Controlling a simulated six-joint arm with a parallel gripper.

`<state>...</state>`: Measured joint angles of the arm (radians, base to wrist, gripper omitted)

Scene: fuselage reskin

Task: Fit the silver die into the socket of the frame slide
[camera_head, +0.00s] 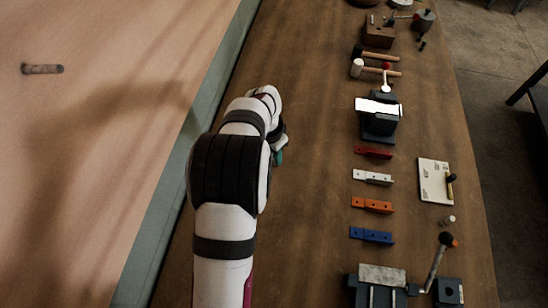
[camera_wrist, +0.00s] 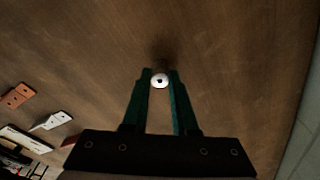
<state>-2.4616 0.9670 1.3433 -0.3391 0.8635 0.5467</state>
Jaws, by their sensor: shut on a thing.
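My gripper (camera_wrist: 161,74) has green fingers and is shut on a small round silver die (camera_wrist: 159,83) with a dark spot in its middle. The die sits between the fingertips in the wrist view, above bare wood. In the head view my gripper (camera_head: 278,156) shows only as a teal bit beside my white arm, and the die is hidden. I cannot tell for sure which thing is the frame slide. A short grey cylinder with a dark end (camera_head: 42,69) sticks out of the large tan panel (camera_head: 90,170) at left, well away from my gripper.
Red (camera_head: 373,152), white (camera_head: 372,177), orange (camera_head: 371,205) and blue (camera_head: 371,236) brackets lie in a column to the right. A dark vise (camera_head: 379,126), mallets (camera_head: 378,70), a pale card (camera_head: 434,181) and a levered device (camera_head: 381,274) stand around them. The workbench (camera_head: 310,235) is clear near my arm.

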